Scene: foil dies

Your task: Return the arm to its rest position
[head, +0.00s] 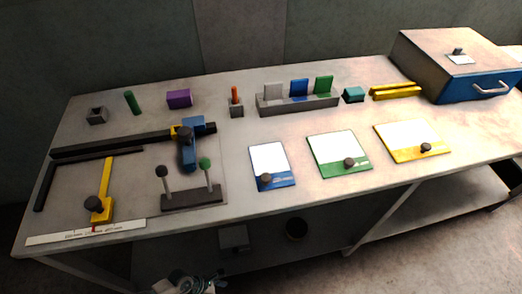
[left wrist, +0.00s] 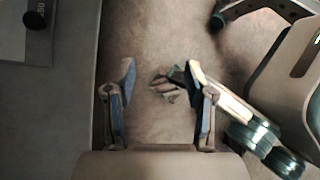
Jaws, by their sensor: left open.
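My left gripper (left wrist: 161,78) shows in the left wrist view with its two fingers spread apart. Nothing is held between them; bare floor shows beyond, with a small blurred grey thing in the gap. It hangs clear of the table, whose edge runs down the left side of that view. In the head view a part of one of my arms shows at the bottom edge, below the table's front edge; its fingers cannot be made out there. My right gripper is not seen in either view.
The table (head: 235,190) holds a ruler jig (head: 110,143), a rack of coloured plates (head: 298,103), blue (head: 283,180), green (head: 325,163) and yellow (head: 405,154) cards with dark knobs, and a blue-fronted box (head: 465,85). A lower shelf lies beneath.

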